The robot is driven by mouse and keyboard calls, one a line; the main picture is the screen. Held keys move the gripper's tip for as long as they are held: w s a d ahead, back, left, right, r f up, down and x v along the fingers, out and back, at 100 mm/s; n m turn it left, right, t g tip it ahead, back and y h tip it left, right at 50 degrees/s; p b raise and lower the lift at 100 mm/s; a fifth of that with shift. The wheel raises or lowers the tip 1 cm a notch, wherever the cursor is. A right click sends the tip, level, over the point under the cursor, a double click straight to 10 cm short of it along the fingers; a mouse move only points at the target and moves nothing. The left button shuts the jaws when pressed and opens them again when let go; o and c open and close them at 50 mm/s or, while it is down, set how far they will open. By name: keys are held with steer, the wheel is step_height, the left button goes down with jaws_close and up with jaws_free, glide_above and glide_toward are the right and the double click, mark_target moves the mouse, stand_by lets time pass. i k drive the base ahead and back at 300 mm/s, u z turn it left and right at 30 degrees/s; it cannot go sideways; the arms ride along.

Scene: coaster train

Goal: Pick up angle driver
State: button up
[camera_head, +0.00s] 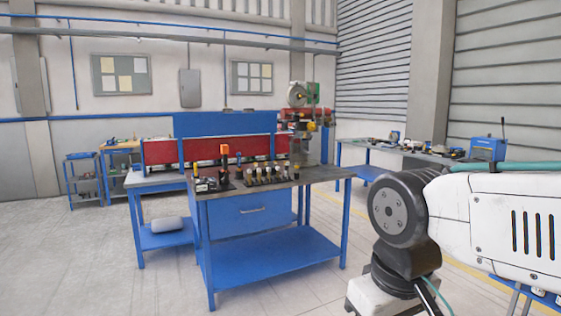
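A blue workbench (325,176) with a dark top stands in the middle of the view, some way off. Several small black and yellow tools (268,173) stand in a row on it. Darker tools (209,184) lie at its left end, beside an upright item with an orange top (225,158). The angle driver may be among these, but they are too small to tell apart. My arm fills the right side, and my gripper is not visible.
A red and blue machine (220,148) stands behind the workbench. Another blue table (365,170) with tools is at the back right. Small blue shelving (84,180) is at the back left. The floor (90,270) at the front left is clear.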

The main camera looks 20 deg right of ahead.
mark_target(224, 147)
steer(key=z, duration=0.35)
steer(key=i, duration=2.75)
steer(key=u, duration=0.65)
steer(key=i, duration=0.45)
steer(key=u, duration=0.35)
